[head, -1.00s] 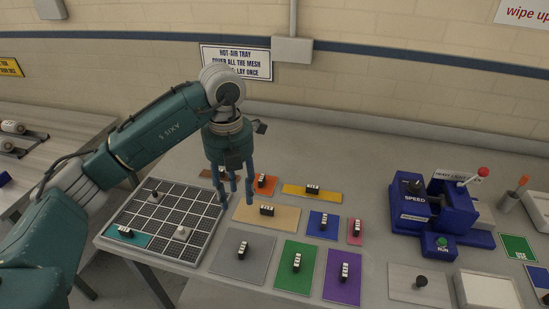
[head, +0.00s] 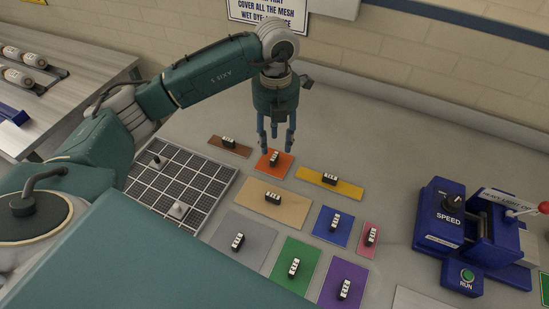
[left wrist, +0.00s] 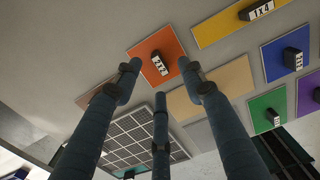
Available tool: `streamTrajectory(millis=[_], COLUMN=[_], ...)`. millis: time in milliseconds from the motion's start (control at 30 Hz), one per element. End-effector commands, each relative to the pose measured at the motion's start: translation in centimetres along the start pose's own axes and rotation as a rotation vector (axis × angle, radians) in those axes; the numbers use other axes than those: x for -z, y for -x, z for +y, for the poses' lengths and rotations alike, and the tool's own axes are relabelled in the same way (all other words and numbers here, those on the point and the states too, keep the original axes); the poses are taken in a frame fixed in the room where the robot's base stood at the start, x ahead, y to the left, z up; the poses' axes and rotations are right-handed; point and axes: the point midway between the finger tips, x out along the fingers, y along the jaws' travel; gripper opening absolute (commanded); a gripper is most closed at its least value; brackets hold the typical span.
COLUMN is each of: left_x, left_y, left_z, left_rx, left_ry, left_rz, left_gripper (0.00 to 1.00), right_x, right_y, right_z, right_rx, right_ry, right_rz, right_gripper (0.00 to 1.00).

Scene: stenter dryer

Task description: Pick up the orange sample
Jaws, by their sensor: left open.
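The orange sample (head: 267,167) is a small orange sheet lying flat on the grey table, with a black block (head: 275,158) on it. In the left wrist view the orange sample (left wrist: 172,66) shows with its block (left wrist: 159,64) labelled 2x2, just beyond the fingertips. My left gripper (head: 277,140) is open and empty, pointing down over the orange sample. In the left wrist view its three fingers (left wrist: 160,85) are spread, with clear space between them. My right gripper is in no view.
Brown (head: 230,147), yellow (head: 330,183), tan (head: 290,212), grey (head: 255,245), blue (head: 333,240), pink, green and purple samples lie nearby, each with a block. A mesh tray (head: 190,180) is at left. A blue machine (head: 440,215) stands at right.

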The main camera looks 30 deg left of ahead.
Motion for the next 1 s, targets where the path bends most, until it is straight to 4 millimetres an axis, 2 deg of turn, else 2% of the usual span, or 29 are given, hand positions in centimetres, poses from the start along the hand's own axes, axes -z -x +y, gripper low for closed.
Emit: streamTrajectory(millis=[267,400,667,900,1000], left_x=[0.8,0.7,0.6,0.6,0.6], left_y=[-3.0,-4.9,-5.4,-5.4,-5.3], left_z=[0.9,0.8,0.7,0.7,0.7], left_rx=[-0.002,0.000,0.000,0.000,0.000], left_ry=[0.000,0.000,-0.001,-0.001,-0.001], left_rz=[0.006,0.003,0.000,0.000,0.000], left_gripper=[0.41,0.41,0.41,0.00,0.00], right_x=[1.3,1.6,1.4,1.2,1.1], right_y=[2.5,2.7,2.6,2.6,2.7], right_z=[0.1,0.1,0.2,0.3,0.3], right_rx=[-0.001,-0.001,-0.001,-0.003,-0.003], right_ry=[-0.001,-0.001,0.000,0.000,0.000], right_rz=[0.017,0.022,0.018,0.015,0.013], right_gripper=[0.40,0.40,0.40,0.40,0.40])
